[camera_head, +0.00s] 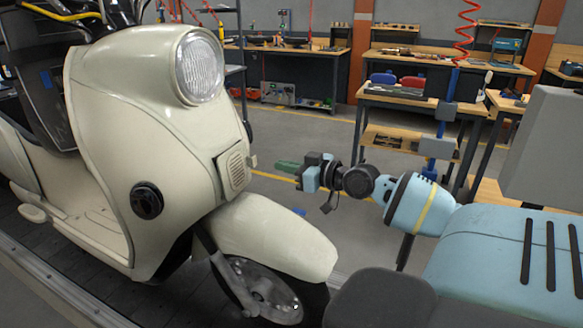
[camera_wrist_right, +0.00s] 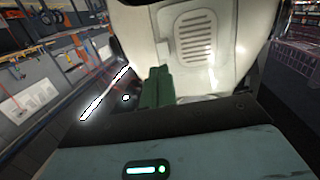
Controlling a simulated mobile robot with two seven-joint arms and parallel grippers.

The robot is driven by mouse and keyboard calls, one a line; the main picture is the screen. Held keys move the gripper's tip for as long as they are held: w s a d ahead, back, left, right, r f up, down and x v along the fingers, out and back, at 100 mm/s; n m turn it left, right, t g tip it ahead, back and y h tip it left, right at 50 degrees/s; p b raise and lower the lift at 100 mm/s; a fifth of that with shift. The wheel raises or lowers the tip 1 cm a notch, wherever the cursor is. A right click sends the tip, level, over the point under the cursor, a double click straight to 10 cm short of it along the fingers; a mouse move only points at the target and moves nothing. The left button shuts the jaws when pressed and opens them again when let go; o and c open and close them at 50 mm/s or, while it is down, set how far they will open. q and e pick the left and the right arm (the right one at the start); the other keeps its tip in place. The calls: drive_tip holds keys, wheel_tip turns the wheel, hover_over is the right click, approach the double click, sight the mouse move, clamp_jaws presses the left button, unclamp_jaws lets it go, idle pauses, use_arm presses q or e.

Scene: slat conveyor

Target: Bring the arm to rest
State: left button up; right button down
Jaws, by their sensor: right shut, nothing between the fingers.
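My right arm comes in from the right in the head view, with its light-blue links bent toward the scooter. My right gripper (camera_head: 288,166) has green fingers that are shut with nothing between them. It points left at the scooter's front, a little to the right of the horn grille, and looks apart from it. In the right wrist view the green fingers (camera_wrist_right: 158,87) stand together in front of the cream scooter panel. My left gripper is not in view.
A cream scooter (camera_head: 130,90) stands on the dark slat conveyor (camera_head: 60,262) at left. Its front fender (camera_head: 270,235) lies just below my right gripper. Workbenches (camera_head: 400,98) with tools stand behind. Open grey floor (camera_head: 315,130) lies between scooter and benches.

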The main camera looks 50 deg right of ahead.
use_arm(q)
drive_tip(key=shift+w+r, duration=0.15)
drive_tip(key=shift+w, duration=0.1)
use_arm(e)
drive_tip(key=shift+v, duration=0.8)
